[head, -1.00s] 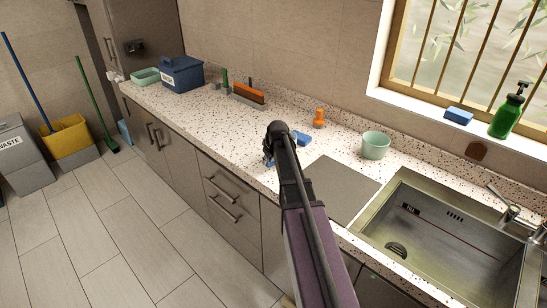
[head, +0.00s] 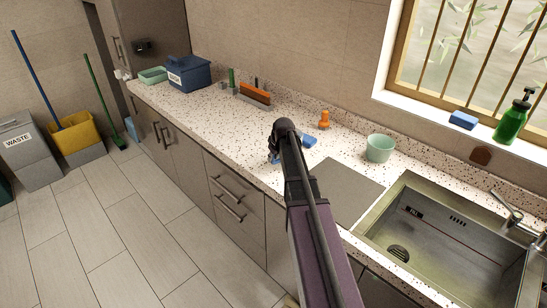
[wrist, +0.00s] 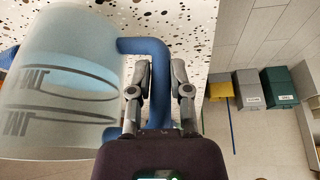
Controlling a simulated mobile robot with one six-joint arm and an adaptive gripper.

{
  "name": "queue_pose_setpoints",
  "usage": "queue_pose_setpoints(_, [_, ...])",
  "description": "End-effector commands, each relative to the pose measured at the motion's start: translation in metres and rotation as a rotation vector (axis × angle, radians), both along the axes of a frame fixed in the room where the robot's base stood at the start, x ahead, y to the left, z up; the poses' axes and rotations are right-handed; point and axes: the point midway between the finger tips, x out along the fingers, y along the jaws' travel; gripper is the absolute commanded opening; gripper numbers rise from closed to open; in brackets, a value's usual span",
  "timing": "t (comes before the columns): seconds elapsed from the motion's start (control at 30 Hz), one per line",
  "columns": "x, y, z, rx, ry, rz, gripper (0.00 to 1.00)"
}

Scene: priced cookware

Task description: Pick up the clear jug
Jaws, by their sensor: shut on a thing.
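The clear jug (wrist: 60,95) fills the left of the wrist view. It is frosted and see-through, with dark markings and a blue handle (wrist: 157,95). My gripper (wrist: 160,75) is shut on this handle, with one finger on each side of its upright part. In the head view my arm hides the gripper and most of what it holds. Only a small blue patch (head: 275,158) shows left of the arm's end. I cannot tell from these views whether the jug touches the counter.
The speckled counter (head: 215,115) runs along the wall. A blue piece (head: 309,140), an orange object (head: 324,119) and a mint cup (head: 379,148) are near my arm. A grey board (head: 345,190) and the sink (head: 450,240) lie to the right.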

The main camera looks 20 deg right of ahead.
Motion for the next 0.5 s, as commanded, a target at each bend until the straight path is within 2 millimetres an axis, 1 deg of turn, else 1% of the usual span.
queue_pose_setpoints(0.03, [0.0,0.0,0.006,-0.001,-0.001,0.0,0.0])
queue_pose_setpoints(0.17, [0.0,0.0,0.014,-0.001,-0.001,0.0,0.0])
queue_pose_setpoints(0.23, [-0.008,0.001,0.012,-0.001,-0.001,0.0,0.0])
queue_pose_setpoints(0.5, [-0.036,0.005,0.014,0.0,-0.001,-0.001,0.0])
